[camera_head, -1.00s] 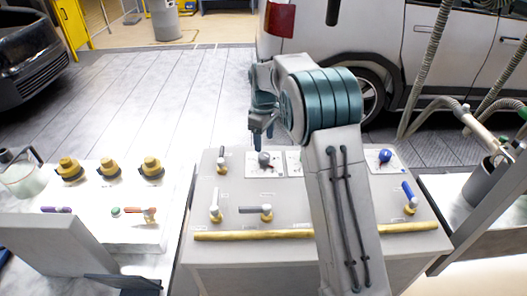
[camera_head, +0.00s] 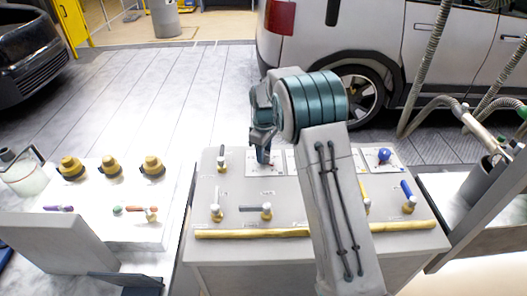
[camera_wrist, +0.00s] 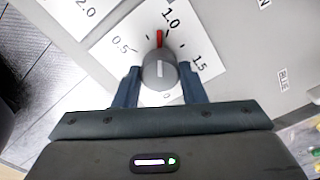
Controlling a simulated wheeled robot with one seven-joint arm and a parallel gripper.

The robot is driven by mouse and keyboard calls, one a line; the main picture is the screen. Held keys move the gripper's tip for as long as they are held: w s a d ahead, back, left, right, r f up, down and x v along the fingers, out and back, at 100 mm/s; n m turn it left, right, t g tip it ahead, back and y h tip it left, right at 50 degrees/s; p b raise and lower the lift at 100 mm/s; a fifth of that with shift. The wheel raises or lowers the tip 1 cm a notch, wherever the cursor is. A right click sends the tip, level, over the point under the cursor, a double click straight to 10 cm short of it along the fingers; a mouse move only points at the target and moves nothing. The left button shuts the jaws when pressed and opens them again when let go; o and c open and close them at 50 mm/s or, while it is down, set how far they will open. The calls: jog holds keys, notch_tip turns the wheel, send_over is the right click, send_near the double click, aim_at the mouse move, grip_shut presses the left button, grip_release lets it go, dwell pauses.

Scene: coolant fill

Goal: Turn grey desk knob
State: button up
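The grey desk knob (camera_wrist: 160,72) sits on a white dial plate (camera_wrist: 110,42) marked 0.5, 1.0 and 1.5 in the wrist view. A white line runs along its top, and a red mark lies just beyond it, a little left of the 1.0 label. My gripper (camera_wrist: 160,84) has one finger on each side of the knob. The fingers are apart, with little gap to the knob; contact is not clear. In the head view my gripper (camera_head: 264,158) is down at the dial on the grey desk (camera_head: 230,220) and hides the knob.
A blue knob (camera_head: 384,154) sits at the desk's right, partly past my arm. Small levers (camera_head: 266,210) and a yellow rail (camera_head: 250,233) lie nearer the front. A white table (camera_head: 110,225) with yellow-capped fittings (camera_head: 152,165) stands left. A car (camera_head: 400,40) is behind.

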jog(key=shift+m, duration=0.4)
jog(key=m+b, duration=0.1)
jog(key=m, duration=0.2)
jog(key=shift+m+b, duration=0.3)
jog(key=shift+m, duration=0.1)
jog(key=m, duration=0.4)
jog(key=shift+b, duration=0.4)
jog(key=m, duration=0.5)
jog(key=shift+r+m, duration=0.1)
jog(key=shift+m, duration=0.3)
jog(key=m, duration=0.4)
jog(key=shift+m, duration=0.3)
jog(key=o, duration=1)
notch_tip(320, 180, up, 14)
jog(key=b, duration=0.1)
